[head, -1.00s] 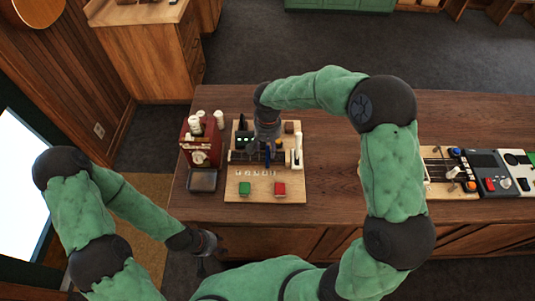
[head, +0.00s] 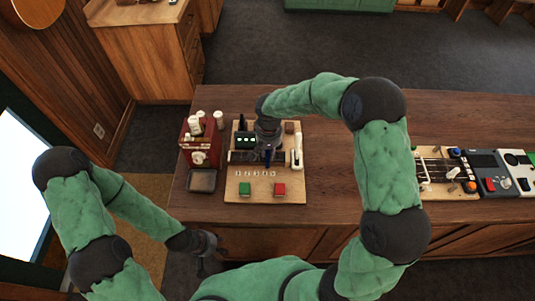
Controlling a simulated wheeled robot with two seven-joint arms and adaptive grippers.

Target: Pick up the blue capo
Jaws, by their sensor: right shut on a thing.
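The blue capo (head: 268,158) is a small dark blue upright piece over the middle of a light wooden board (head: 235,186) on the counter. My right gripper (head: 268,150) points down over the board and is shut on the blue capo; the fingertips are small and partly hidden by the wrist. My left gripper (head: 212,258) hangs low in front of the counter, away from the board; its fingers are too small and dark to read.
A red machine (head: 201,147) with white knobs and a dark tray (head: 201,181) stand left. More devices (head: 490,172) sit right. The counter between is clear.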

